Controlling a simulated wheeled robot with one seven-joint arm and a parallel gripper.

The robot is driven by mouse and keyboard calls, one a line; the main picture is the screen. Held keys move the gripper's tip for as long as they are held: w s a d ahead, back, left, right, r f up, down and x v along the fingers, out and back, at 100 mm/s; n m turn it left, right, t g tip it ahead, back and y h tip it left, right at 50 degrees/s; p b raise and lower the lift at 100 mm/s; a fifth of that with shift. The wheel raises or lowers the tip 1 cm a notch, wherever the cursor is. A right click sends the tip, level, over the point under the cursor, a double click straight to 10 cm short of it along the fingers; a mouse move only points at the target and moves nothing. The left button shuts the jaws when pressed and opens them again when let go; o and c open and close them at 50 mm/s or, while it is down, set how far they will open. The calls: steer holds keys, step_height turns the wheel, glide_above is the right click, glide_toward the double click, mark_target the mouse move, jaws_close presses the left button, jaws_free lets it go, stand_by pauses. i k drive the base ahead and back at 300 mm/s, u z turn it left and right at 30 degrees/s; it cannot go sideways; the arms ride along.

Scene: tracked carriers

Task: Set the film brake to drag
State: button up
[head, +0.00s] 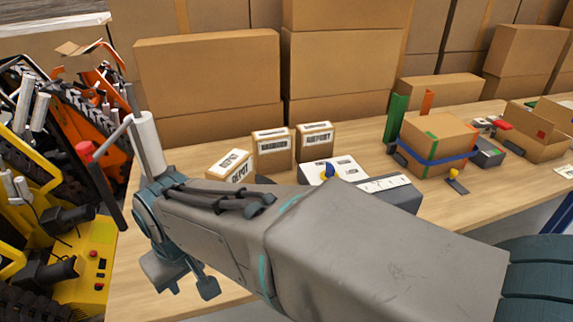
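No part in view is clearly marked as the film brake. A white roll (147,138), which may be the film, stands upright at the table's left end. A bent grey rod runs from its top to a red knob (85,149) above a black bar (106,193). The roll's lower end is hidden behind my arm. A white panel (345,165) with a blue and yellow knob (327,172) sits mid-table, partly hidden by my arm. My gripper (186,279) points down over the table's near left part, its fingers apart with nothing seen between them.
Small labelled cartons (272,150) stand behind my arm. A blue-strapped box (437,140) and a small plate with a yellow knob (455,177) are to the right. Large cartons (208,80) line the back. Yellow and orange tracked machines (75,250) crowd the left.

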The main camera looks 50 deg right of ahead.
mark_target(331, 170)
steer(key=k, duration=0.65)
steer(key=z, duration=1.5)
steer(key=i, duration=0.5)
